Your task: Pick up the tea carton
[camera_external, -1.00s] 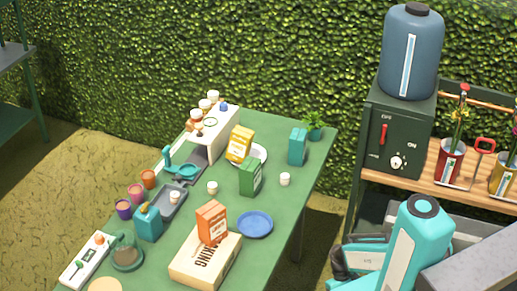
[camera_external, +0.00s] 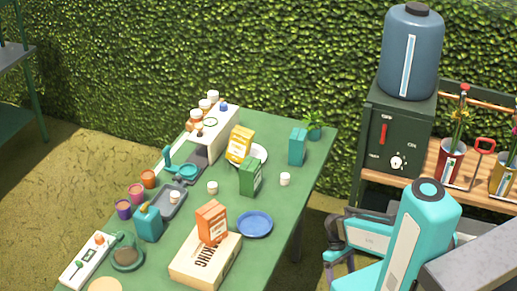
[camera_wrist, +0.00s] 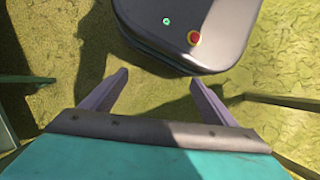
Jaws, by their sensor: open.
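Several cartons stand on the green table (camera_external: 262,190): a yellow one (camera_external: 240,144), a green one (camera_external: 250,176), a teal one (camera_external: 297,146) and an orange one (camera_external: 211,222). Their print is too small to read, so I cannot tell which is the tea carton. The yellow carton stands at a white plate (camera_external: 260,153); the orange one stands on a cardboard box (camera_external: 190,262). My gripper (camera_wrist: 159,78) is open and empty in the wrist view, over the ground and my own base. No carton shows in that view. My arm is right of the table in the external view.
A shelf with a dark dispenser (camera_external: 402,130) stands at the right.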

